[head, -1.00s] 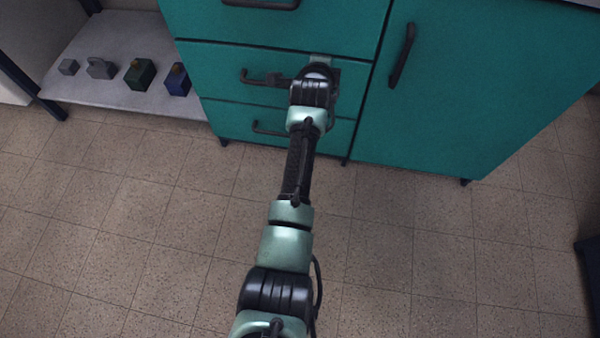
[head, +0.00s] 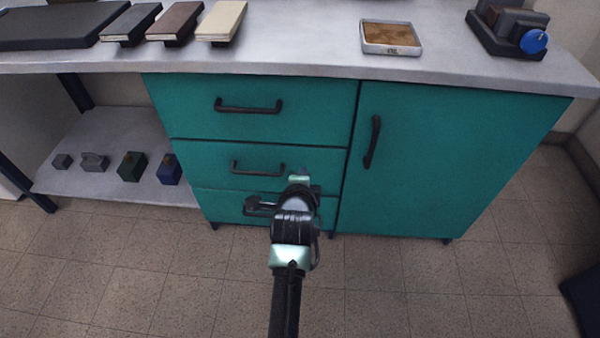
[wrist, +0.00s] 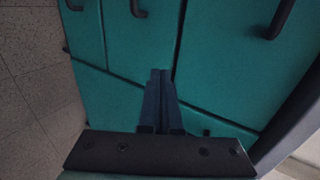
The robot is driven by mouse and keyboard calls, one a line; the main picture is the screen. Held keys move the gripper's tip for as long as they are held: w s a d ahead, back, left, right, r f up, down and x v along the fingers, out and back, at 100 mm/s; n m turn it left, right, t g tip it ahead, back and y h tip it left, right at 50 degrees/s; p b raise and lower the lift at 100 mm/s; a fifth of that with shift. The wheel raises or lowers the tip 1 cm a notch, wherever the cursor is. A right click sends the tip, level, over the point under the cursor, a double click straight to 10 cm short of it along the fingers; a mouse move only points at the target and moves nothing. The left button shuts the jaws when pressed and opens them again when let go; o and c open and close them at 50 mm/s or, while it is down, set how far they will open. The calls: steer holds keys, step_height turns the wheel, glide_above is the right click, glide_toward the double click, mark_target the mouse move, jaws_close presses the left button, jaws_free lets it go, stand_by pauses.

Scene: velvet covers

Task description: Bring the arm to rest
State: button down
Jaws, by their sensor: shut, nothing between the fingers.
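My gripper (wrist: 160,76) shows in the wrist view with its two dark fingers together and nothing between them. In the head view my arm reaches forward from the bottom edge, and its wrist (head: 294,222) is in front of the lower drawers of a teal cabinet (head: 440,170). The fingers are hard to make out there against the dark handle of the bottom drawer (head: 228,208). In the wrist view the fingers point toward the teal drawer fronts and appear apart from the handles. The drawers and the door look closed.
The grey countertop (head: 300,40) holds several book-like blocks, a framed tray (head: 391,38) and a dark device with a blue disc (head: 533,41). A low shelf (head: 110,185) at left holds several small objects. The tiled floor before the cabinet is clear. A dark object (head: 583,300) stands at right.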

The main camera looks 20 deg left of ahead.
steer(key=s+d+r+n+t, duration=0.1)
steer(key=d+r+n+t, duration=0.2)
steer(key=r, duration=0.9)
steer(key=d+r+n+t, duration=0.2)
steer(key=d+r+t, duration=0.1)
steer(key=r, duration=1)
steer(key=s+d+r+n+t, duration=0.1)
steer(key=d+r+n+t, duration=0.15)
steer(key=r, duration=0.95)
steer(key=s+d+r+n+t+h+p, duration=0.1)
steer(key=s+d+r+n+t, duration=0.25)
steer(key=s+r, duration=0.7)
steer(key=s+d+r+n+t+h, duration=0.2)
steer(key=s+d+r+n+t, duration=0.15)
steer(key=s+r, duration=0.7)
steer(key=w+r+p, duration=0.1)
steer(key=r+p, duration=1.6)
steer(key=r, duration=0.1)
steer(key=w+a+r+p, duration=0.1)
steer(key=w+r+p, duration=0.1)
steer(key=r+p, duration=1.5)
steer(key=shift+w+r+n+p, duration=0.3)
steer(key=shift+r+n+p, duration=0.1)
steer(key=shift+r, duration=0.3)
